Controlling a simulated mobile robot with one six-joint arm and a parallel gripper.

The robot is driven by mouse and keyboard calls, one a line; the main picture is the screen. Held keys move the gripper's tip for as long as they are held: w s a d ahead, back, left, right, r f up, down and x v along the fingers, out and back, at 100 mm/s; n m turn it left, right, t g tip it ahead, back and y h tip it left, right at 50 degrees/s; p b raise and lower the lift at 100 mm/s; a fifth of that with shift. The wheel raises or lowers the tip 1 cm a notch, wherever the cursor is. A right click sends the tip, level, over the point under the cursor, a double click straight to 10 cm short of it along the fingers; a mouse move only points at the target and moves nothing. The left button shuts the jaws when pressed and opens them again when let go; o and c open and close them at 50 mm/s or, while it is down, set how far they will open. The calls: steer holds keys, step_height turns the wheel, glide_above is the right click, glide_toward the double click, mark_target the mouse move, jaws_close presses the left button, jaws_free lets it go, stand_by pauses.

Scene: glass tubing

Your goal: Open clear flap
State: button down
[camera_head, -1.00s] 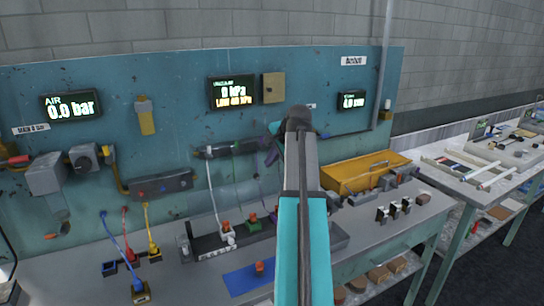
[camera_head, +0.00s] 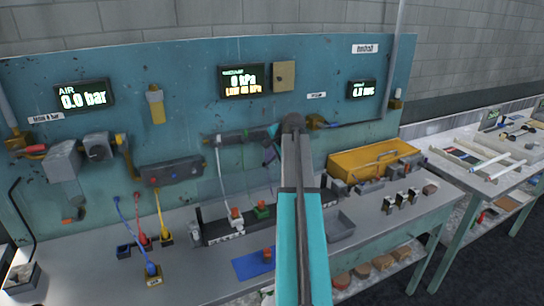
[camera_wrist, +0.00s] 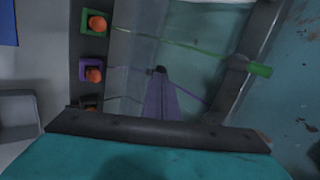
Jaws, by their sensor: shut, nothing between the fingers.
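The clear flap (camera_head: 236,178) is a faint see-through panel in front of the thin tubes, below a dark manifold (camera_head: 232,138) on the blue wall panel. In the wrist view, a pale see-through sheet (camera_wrist: 136,62) lies across the tubes; its edges are hard to make out. I cannot tell whether the fingertips touch the flap.
A dark port rack (camera_head: 212,232) with orange-topped coloured blocks stands on the bench below. A blue mat (camera_head: 248,266), grey tray (camera_head: 340,228) and yellow bin (camera_head: 362,158) are nearby. Coloured cables (camera_head: 140,218) stand at left. Green (camera_wrist: 190,43) and purple (camera_wrist: 190,93) tubes run close to my fingers.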

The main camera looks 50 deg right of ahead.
steer(key=shift+w+f, duration=0.15)
steer(key=shift+d, duration=0.1)
steer(key=shift+w+d+b, duration=0.1)
steer(key=shift+w+d, duration=0.15)
steer(key=shift+w, duration=0.35)
steer(key=shift+w+d+b, duration=0.15)
steer(key=shift+w+d, duration=0.1)
steer(key=shift+w, duration=0.4)
steer(key=shift+w+d+b, duration=0.1)
steer(key=shift+w+d, duration=0.15)
steer(key=shift+w, duration=0.35)
steer(key=shift+a, duration=0.1)
step_height(320, 180, up, 12)
steer(key=b, duration=0.2)
glide_above(269, 173)
steer(key=s, duration=0.3)
steer(key=shift+s, duration=0.1)
stand_by(0.4)
